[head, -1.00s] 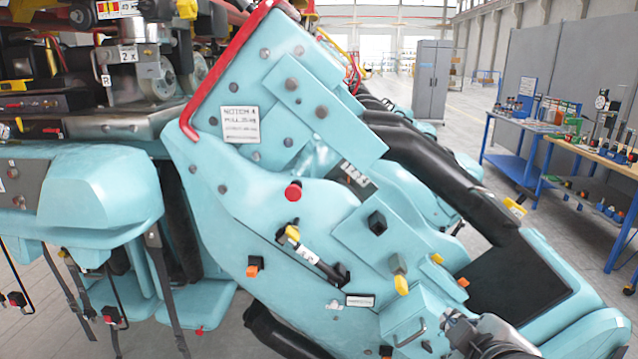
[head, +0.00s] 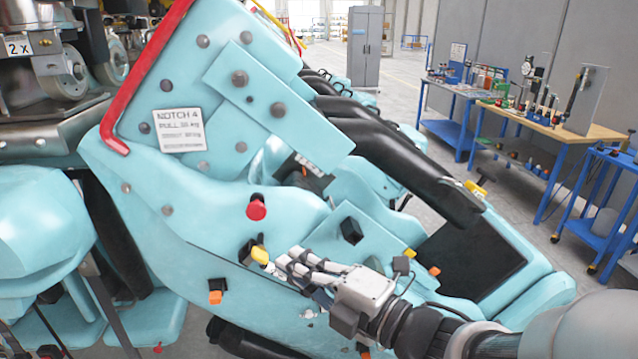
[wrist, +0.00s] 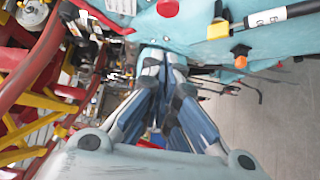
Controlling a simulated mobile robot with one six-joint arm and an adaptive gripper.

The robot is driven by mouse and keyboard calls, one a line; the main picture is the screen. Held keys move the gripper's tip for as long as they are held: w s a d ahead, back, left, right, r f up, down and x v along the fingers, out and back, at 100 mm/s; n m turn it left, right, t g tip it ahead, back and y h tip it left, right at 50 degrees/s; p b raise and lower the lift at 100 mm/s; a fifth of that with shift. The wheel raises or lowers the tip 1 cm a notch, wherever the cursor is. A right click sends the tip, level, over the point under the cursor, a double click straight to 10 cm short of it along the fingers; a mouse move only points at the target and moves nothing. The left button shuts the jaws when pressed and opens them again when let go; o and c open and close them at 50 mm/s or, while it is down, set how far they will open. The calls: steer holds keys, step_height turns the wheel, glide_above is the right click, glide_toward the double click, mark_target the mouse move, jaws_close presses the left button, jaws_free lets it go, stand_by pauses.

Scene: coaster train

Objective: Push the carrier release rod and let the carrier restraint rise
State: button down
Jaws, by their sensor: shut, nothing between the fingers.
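The carrier has a teal side panel. A rod with a yellow tip (head: 260,255) sits on it. In the wrist view the yellow tip (wrist: 218,30) is at upper right, beside a white-labelled black shaft (wrist: 275,16). My gripper (head: 283,262) is shut and empty, its fingers pointing left. In the head view it overlaps the rod's shaft, hiding most of it; I cannot tell if they touch. In the wrist view the shut fingertips (wrist: 162,55) are left of and below the yellow tip. The black padded restraint (head: 400,160) slopes down across the seat.
A red knob (head: 256,208) stands out above the rod. An orange-tipped peg (head: 215,297) and a black block (head: 351,230) also stick out of the panel. A red frame edge (head: 150,75) borders the upper left. Workbenches (head: 530,125) stand at the right.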

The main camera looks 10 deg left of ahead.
mark_target(256, 211)
steer(key=w+d+x, duration=0.1)
steer(key=w+x, duration=0.1)
steer(key=x, duration=1.1)
steer(key=shift+d+p, duration=0.3)
steer(key=shift+p, duration=0.1)
steer(key=shift+w, duration=0.2)
